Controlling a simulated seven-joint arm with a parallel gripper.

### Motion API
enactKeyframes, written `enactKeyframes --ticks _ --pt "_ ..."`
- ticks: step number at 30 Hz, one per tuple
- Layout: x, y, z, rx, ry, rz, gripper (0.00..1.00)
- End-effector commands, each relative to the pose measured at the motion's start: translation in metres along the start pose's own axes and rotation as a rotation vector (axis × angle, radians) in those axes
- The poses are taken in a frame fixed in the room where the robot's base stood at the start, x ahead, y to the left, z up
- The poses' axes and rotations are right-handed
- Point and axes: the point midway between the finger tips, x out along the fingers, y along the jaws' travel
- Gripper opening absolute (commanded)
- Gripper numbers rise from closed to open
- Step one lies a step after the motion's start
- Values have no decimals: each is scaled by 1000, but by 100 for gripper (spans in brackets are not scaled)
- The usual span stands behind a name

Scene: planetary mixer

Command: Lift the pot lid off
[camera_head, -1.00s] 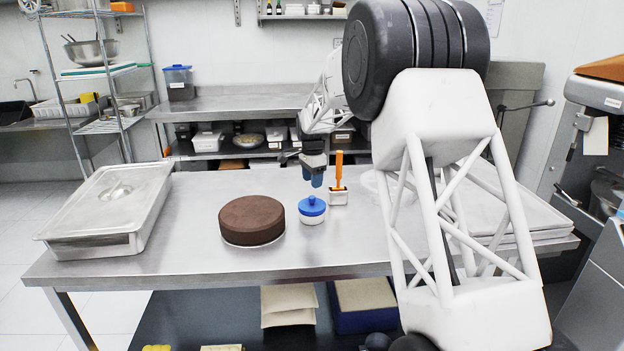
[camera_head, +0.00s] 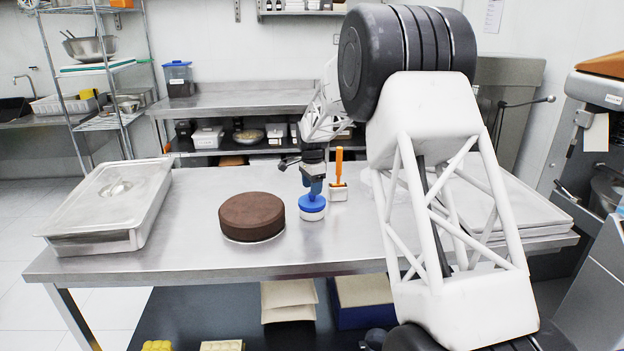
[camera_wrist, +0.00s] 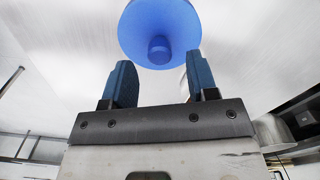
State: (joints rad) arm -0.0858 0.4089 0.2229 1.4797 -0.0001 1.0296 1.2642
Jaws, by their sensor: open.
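A small white pot (camera_head: 312,215) with a blue lid (camera_head: 312,204) stands upright on the steel table, just right of a brown round cake. My gripper (camera_head: 312,186) is directly above the lid, pointing down, with its fingers close to the knob; the head view does not show whether they touch it. In the wrist view the lid (camera_wrist: 159,28) appears as a blue disc with its knob (camera_wrist: 159,50) centred just beyond my open gripper (camera_wrist: 160,75). The two blue fingers are spread wide, one to each side, with a gap between them and the knob.
The brown cake (camera_head: 251,216) sits close on the left. An orange-handled tool in a white holder (camera_head: 338,185) stands just behind and right. A steel pan with a lid (camera_head: 115,205) is at the table's left. The front middle of the table (camera_head: 300,256) is clear.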

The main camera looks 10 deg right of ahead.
Motion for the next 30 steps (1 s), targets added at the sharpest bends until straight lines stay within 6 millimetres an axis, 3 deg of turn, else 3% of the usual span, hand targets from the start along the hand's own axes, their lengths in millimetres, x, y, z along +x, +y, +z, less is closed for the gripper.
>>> enactKeyframes --ticks 9,22,30 --pt "30 0 0 0 0 1 53" --pt "36 0 0 0 0 0 53" --pt "36 0 0 0 0 0 14"
